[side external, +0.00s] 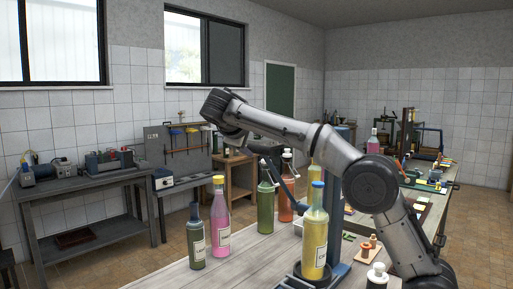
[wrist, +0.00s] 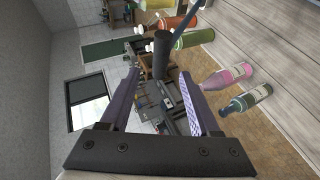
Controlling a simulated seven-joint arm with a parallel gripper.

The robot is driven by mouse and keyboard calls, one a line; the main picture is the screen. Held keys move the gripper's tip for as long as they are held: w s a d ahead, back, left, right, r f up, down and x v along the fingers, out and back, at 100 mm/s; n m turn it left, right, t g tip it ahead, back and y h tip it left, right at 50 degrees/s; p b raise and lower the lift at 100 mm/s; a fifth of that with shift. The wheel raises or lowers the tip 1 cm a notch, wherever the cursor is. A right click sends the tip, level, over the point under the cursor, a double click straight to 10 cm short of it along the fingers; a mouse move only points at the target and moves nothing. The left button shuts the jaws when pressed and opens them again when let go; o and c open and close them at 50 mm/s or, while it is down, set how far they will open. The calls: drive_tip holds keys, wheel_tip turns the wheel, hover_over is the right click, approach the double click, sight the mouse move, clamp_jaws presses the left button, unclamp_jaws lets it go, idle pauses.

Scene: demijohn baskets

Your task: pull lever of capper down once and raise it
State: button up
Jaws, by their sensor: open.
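The capper's blue column (side external: 344,238) stands on the bench, with a yellow bottle (side external: 314,243) with a blue cap upright on its base. The capper's lever is raised, its blue rod (wrist: 184,18) ending in a black grip (wrist: 161,52). In the side view the black grip (side external: 264,149) is close by my gripper (side external: 243,143), which partly blends with it. In the wrist view my gripper (wrist: 158,80) is open and empty, and the black grip appears between the fingertips or just beyond them. I cannot tell whether they touch.
A pink bottle (side external: 220,215) and a dark green bottle (side external: 196,243) stand at the bench's left. A green bottle (side external: 265,207) and an orange bottle (side external: 286,200) stand behind the capper. Small parts (side external: 377,272) lie at right. The air left of my gripper is clear.

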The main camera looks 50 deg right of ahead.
drive_tip(key=shift+v, duration=1.1)
